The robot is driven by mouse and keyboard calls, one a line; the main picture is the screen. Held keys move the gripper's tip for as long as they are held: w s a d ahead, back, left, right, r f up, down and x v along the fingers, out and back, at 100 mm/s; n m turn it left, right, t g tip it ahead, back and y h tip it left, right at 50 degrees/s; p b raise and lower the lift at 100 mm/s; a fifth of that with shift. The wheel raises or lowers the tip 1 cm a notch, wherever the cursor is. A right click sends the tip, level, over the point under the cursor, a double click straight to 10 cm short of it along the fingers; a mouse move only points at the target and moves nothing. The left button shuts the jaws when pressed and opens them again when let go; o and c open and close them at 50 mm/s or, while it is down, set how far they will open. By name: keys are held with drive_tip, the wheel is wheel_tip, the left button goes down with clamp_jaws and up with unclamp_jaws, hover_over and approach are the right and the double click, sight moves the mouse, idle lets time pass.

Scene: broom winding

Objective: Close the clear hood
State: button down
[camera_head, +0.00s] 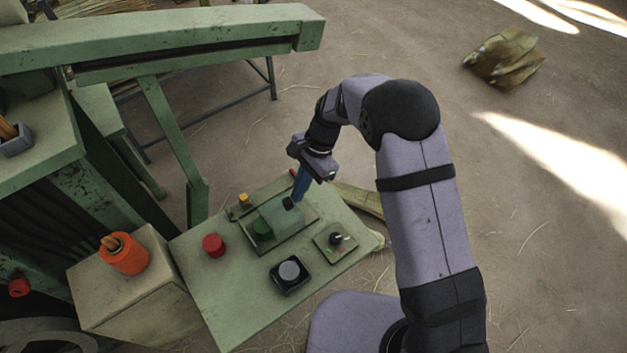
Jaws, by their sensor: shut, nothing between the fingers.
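The clear hood (284,216) shows as a faint see-through box on the green control panel (220,293). It sits on a dark-edged plate, beside or partly over a green button (262,229). Its outline is faint, and I cannot tell how far it is open. My gripper (299,192) is shut and empty, with its blue fingers pointing down at the hood's far edge. A small dark piece is at the fingertips. I cannot tell whether the fingers touch the hood.
On the panel are a red button (213,244), a grey button in a black frame (289,272), a black rotary knob (336,239) and a small yellow part (244,200). An orange cup (124,254) stands on a box at left. A green machine beam (180,40) spans the upper left.

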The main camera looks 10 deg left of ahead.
sight(278, 215)
drive_tip(key=s+a, duration=0.4)
drive_tip(key=shift+s, duration=0.15)
drive_tip(key=shift+s+a, duration=0.1)
drive_tip(key=shift+w+d, duration=0.35)
drive_tip(key=shift+w, duration=0.05)
drive_tip(key=w+d+r+b, duration=0.2)
drive_tip(key=w+d+r, duration=0.3)
drive_tip(key=r, duration=0.4)
drive_tip(key=shift+r+b, duration=0.15)
drive_tip(key=shift+b, duration=0.2)
drive_tip(key=shift+w, duration=0.15)
